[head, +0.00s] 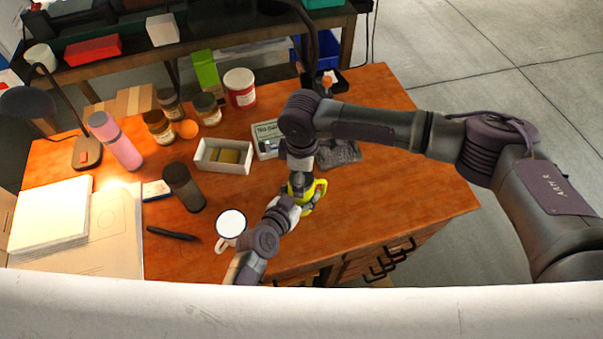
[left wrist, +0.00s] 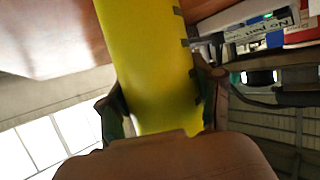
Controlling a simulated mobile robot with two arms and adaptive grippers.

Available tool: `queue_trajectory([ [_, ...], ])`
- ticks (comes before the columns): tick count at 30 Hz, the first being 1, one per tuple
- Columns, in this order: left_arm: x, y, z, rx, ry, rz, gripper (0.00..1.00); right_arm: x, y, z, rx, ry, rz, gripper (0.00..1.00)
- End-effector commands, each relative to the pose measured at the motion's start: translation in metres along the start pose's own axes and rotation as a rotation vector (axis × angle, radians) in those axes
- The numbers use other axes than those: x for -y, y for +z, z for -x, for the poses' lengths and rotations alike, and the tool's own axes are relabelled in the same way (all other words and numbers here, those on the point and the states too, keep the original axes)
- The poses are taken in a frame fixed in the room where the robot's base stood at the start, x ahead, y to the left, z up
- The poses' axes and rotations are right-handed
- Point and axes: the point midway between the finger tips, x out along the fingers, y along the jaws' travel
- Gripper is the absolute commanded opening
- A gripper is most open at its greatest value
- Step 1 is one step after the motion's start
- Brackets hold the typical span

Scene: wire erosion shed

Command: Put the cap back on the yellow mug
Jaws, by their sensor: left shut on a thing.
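The yellow mug (head: 318,194) stands near the front edge of the wooden table, partly covered by both grippers. My left gripper (head: 291,204) reaches it from the front and is shut on it. In the left wrist view the yellow mug (left wrist: 148,60) fills the space between the two fingers (left wrist: 160,105). My right gripper (head: 299,180) points down from above, right over the mug's top. Its fingertips are too small and covered to show whether they are open or shut. I cannot make out the cap; it may be hidden at the right gripper.
A white mug (head: 231,225) stands left of my left wrist. A dark grey item (head: 340,153) lies behind the grippers. The table's right side (head: 410,170) is clear.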

Motion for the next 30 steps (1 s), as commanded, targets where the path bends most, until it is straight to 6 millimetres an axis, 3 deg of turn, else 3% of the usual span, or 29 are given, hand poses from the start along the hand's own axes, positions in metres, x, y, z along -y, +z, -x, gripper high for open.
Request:
queue_trajectory([
  [14,0.0,0.0,0.0,0.0,0.0,0.0,0.0,0.001,-0.001,0.004,-0.002,-0.002,0.003,0.91],
  [17,0.0,0.0,0.0,0.0,0.0,0.0,0.0,0.0,-0.001,0.015,-0.002,-0.001,0.002,0.91],
  [30,0.0,0.0,0.0,0.0,0.0,0.0,0.0,-0.001,0.0,0.102,-0.002,0.0,0.001,0.91],
])
